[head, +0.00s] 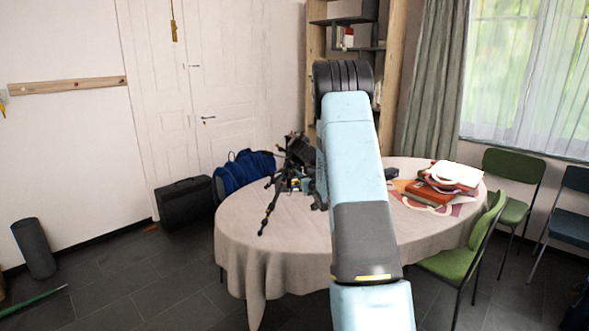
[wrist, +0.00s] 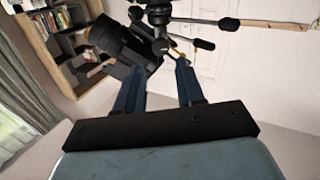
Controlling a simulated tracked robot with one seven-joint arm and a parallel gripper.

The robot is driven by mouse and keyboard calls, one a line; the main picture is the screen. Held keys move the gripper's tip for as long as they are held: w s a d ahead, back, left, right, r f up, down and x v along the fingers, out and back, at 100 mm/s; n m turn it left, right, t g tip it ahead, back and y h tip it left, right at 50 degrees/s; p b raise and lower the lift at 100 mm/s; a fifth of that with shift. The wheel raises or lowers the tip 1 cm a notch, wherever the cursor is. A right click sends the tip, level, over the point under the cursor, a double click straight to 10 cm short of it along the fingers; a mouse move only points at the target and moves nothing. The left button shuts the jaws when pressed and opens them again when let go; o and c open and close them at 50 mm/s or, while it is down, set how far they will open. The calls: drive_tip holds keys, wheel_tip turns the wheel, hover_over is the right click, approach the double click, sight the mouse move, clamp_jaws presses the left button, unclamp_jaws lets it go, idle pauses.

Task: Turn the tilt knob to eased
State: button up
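A black tripod (head: 270,205) with a camera on it stands on the round table (head: 245,222), left of my arm, which hides part of it. In the wrist view the dark camera (wrist: 97,40) is at upper left, and the tripod head (wrist: 172,14) is at the top. Two dark handles or knobs stick out to the right, a lower one (wrist: 204,44) and an upper one (wrist: 228,23). I cannot tell which is the tilt knob or its setting. My gripper (wrist: 161,66) is open, with nothing seen between its blue fingers; the camera and tripod head lie beyond the fingertips.
Books and papers (head: 447,180) are stacked on the table's right side. Green chairs (head: 462,248) stand at the right. A blue bag (head: 243,168) and a black case (head: 185,204) are behind the table at left. A bookshelf (head: 317,65) stands at the back.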

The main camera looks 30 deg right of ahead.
sight(297, 167)
drive_tip(key=w, duration=0.6)
drive_tip(key=w+d, duration=0.1)
drive_tip(key=w, duration=0.2)
drive_tip(key=shift+w, duration=0.2)
